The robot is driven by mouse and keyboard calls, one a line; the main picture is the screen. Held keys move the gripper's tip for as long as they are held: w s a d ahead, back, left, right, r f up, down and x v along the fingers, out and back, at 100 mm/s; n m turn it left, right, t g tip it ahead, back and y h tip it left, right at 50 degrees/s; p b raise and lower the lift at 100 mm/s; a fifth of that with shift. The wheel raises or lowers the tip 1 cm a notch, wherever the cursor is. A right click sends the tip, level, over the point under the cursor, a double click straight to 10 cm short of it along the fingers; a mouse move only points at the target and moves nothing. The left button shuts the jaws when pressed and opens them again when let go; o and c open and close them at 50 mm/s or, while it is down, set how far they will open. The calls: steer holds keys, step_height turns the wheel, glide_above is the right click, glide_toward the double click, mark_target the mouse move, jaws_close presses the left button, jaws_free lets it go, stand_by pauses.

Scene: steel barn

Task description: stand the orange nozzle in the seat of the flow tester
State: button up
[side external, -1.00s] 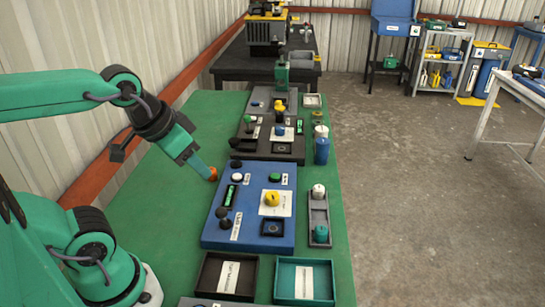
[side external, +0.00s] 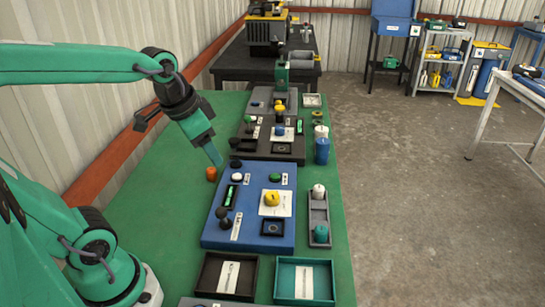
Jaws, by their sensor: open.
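The orange nozzle (side external: 211,174) stands on the green table, just off the far left corner of the blue panel (side external: 215,237). My gripper (side external: 217,161) is open and empty, pointing down just behind and to the right of the nozzle, apart from it in the picture. The blue panel carries a yellow knob on a white plate (side external: 271,203) and a dark square fixture (side external: 272,228). I cannot read the labels, so I cannot tell which station is the flow tester or which fixture is its seat.
A dark panel (side external: 289,153) with knobs lies beyond the blue one. A blue cylinder (side external: 321,151) and a grey tray (side external: 319,232) with two small parts line the right side. A brown tray (side external: 207,276) and a teal tray (side external: 289,267) are in front. The table's left side is clear.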

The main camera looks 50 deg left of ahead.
steer(key=w+a+f+m+g, duration=0.1)
steer(key=w+a+f+m, duration=0.1)
steer(key=w+a, duration=0.3)
steer(key=m+g, duration=0.3)
steer(key=m, duration=0.2)
glide_above(211, 169)
steer(key=shift+h, duration=0.3)
steer(key=f, duration=1.4)
steer(key=shift+a, duration=0.2)
steer(key=shift+d+f, duration=0.1)
steer(key=shift+f, duration=3.8)
steer(key=c, duration=1.1)
steer(key=shift+r, duration=0.15)
